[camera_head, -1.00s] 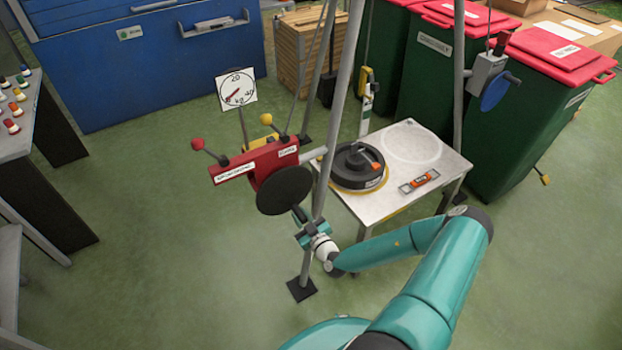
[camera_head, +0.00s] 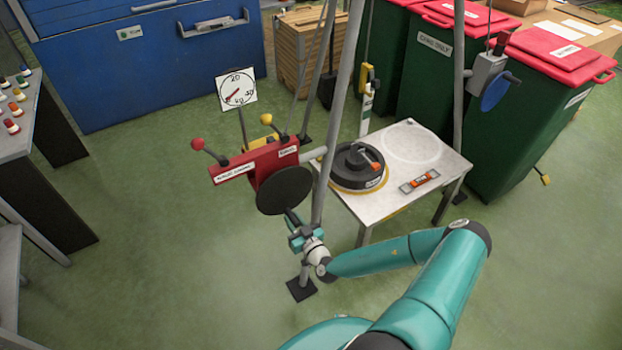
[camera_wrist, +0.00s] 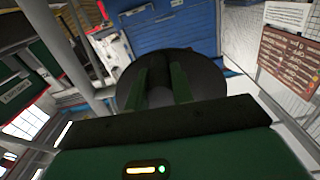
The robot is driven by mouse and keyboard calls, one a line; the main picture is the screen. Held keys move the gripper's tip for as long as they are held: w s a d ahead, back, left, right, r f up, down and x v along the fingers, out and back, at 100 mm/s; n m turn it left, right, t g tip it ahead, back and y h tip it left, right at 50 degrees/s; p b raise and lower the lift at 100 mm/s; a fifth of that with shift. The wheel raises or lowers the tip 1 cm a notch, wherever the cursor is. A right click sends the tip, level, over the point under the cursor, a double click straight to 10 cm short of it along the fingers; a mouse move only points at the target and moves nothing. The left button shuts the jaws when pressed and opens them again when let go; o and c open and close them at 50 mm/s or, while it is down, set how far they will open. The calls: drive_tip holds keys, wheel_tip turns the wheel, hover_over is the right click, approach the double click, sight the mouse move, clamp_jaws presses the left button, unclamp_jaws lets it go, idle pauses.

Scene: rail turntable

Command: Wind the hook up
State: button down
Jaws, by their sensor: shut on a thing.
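A red winch (camera_head: 236,166) with a dark round crank disc (camera_head: 284,191) is mounted by the tripod leg (camera_head: 335,100). Two levers rise from it, one red-tipped and one yellow-tipped. My gripper (camera_head: 296,226) is shut on the crank handle (camera_head: 293,216) at the disc's lower right. In the wrist view the disc (camera_wrist: 205,75) fills the middle behind my two fingers (camera_wrist: 163,85). The yellow hook block (camera_head: 367,78) hangs on its line above the table, with a pale piece below it. A black round weight with an orange mark (camera_head: 345,180) sits on the table.
The small table (camera_head: 440,170) carries an orange level (camera_head: 419,181) and a pale ring outline. A dial gauge (camera_head: 237,90) stands behind the winch. Green bins with red lids (camera_head: 530,140) stand at right. Green floor is open at front left.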

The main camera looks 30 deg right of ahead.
drive_tip(key=shift+s+a, duration=0.1)
drive_tip(key=shift+a, duration=0.2)
drive_tip(key=shift+a+r+m, duration=0.15)
drive_tip(key=shift+a+m, duration=0.5)
drive_tip(key=shift+m, duration=0.25)
drive_tip(key=shift+a+r+m, duration=0.15)
drive_tip(key=shift+a+m, duration=0.45)
drive_tip(key=shift+m, duration=0.3)
drive_tip(key=c, duration=1)
unclamp_jaws()
drive_tip(key=shift+d, duration=0.15)
drive_tip(key=s, duration=0.8)
